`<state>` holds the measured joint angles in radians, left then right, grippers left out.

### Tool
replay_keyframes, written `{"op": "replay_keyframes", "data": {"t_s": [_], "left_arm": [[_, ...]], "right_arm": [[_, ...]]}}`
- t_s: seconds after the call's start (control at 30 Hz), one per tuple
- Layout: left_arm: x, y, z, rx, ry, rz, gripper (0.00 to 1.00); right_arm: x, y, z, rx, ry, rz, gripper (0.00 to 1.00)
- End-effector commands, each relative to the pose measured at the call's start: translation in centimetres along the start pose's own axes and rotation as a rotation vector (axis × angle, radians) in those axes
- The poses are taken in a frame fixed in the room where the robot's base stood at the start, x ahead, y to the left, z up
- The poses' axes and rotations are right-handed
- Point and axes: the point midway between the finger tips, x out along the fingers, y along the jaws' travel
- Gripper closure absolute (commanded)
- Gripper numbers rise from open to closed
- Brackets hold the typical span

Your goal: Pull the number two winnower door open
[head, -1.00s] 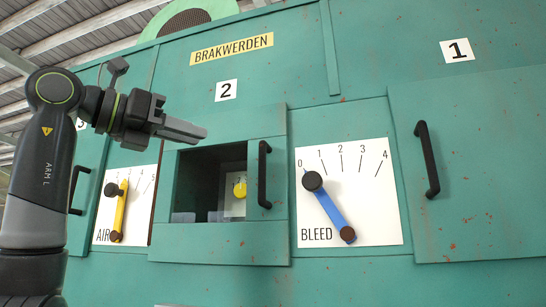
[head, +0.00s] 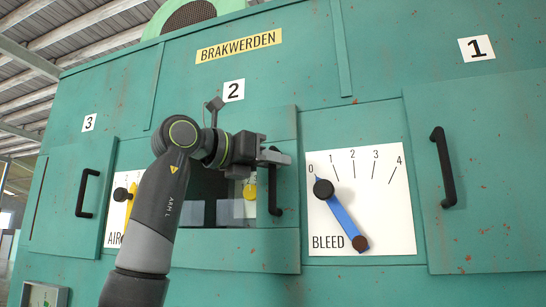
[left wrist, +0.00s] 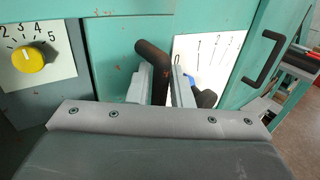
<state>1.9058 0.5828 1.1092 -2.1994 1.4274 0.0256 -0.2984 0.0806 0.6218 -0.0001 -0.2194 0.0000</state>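The number two winnower door (head: 285,135) is a teal panel below the "2" label, at the right side of a dark opening (head: 205,195). Its upright black handle (head: 275,195) shows in the head view. My left gripper (head: 276,158) is at the upper part of this handle. In the left wrist view the handle (left wrist: 154,62) stands between the two grey fingers of my left gripper (left wrist: 162,88). The fingers are apart around it, with a thin gap seen on the right side. The handle's lower part is hidden there. My right gripper is in neither view.
The bleed scale (head: 362,200) with its blue lever (head: 342,215) is just right of the handle. Door 1 (head: 480,170) and door 3 (head: 65,205) have black handles. A yellow knob (left wrist: 28,60) sits on a numbered dial to the left.

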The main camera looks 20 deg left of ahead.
Motion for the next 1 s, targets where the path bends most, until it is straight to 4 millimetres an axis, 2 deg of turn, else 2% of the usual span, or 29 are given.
{"op": "replay_keyframes", "data": {"t_s": [0.2,0.37,0.77,1.0], "left_arm": [[0.0,0.0,0.0,0.0,-0.001,0.0,0.81],[0.0,0.0,0.0,0.0,-0.001,0.0,1.0],[-0.4,-0.1,0.1,0.0,-0.002,-0.012,1.0],[-2.6,-1.0,0.1,0.001,-0.002,-0.099,1.0]], "right_arm": [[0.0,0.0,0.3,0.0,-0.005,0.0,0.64],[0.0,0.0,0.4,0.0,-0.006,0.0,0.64],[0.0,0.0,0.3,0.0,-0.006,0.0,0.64],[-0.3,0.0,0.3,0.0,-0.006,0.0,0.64]]}}
